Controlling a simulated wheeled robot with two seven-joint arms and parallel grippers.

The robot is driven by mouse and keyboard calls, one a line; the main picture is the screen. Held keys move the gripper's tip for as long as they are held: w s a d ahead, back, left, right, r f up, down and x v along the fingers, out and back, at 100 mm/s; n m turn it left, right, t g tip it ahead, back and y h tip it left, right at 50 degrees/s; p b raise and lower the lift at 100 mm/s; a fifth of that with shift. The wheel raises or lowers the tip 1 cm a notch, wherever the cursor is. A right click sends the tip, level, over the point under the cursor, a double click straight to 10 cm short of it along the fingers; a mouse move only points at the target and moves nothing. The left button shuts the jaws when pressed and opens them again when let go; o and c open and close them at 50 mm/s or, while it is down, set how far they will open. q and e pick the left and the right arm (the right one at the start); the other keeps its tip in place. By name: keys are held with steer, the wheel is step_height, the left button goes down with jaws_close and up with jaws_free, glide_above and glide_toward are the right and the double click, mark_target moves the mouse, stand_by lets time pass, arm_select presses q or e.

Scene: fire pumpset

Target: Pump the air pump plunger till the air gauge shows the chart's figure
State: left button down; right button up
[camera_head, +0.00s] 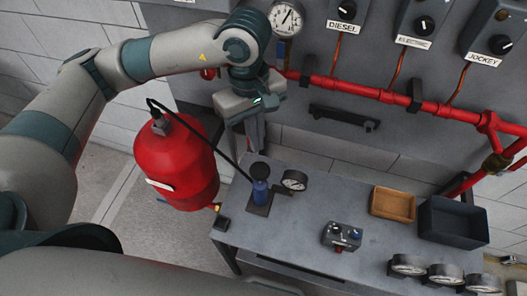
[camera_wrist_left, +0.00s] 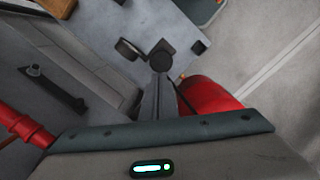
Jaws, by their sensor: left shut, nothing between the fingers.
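The air pump (camera_head: 261,192) is a small blue cylinder on a dark base plate on the grey bench. Its plunger has a round black top (camera_head: 260,170), which also shows in the left wrist view (camera_wrist_left: 162,50). My left gripper (camera_head: 256,150) is shut and empty, fingers pointing down, just above the plunger top; I cannot tell whether they touch. In the left wrist view its fingers (camera_wrist_left: 160,70) overlap the knob's near edge. The air gauge (camera_head: 294,180) is a round dial right of the pump; its reading is too small to tell. No chart is recognisable. My right gripper is out of view.
A red tank (camera_head: 177,160) stands left of the bench (camera_head: 310,215), with a black hose to the pump. A switch box (camera_head: 342,236), an orange tray (camera_head: 393,204), a dark bin (camera_head: 452,222) and several gauges are to the right. Red pipe (camera_head: 350,88) crosses the wall panel behind.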

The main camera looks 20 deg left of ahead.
mark_target(258, 167)
arm_select(q)
steer(key=shift+s+a, duration=0.15)
steer(key=shift+s, duration=0.1)
steer(key=shift+f, duration=0.3)
steer(key=shift+s+d+f+b, duration=0.15)
steer(key=shift+f+b, duration=0.2)
steer(key=shift+f, duration=1.25)
steer(key=shift+d+f+b, duration=0.15)
steer(key=shift+f+b, duration=0.15)
steer(key=shift+f, duration=1.3)
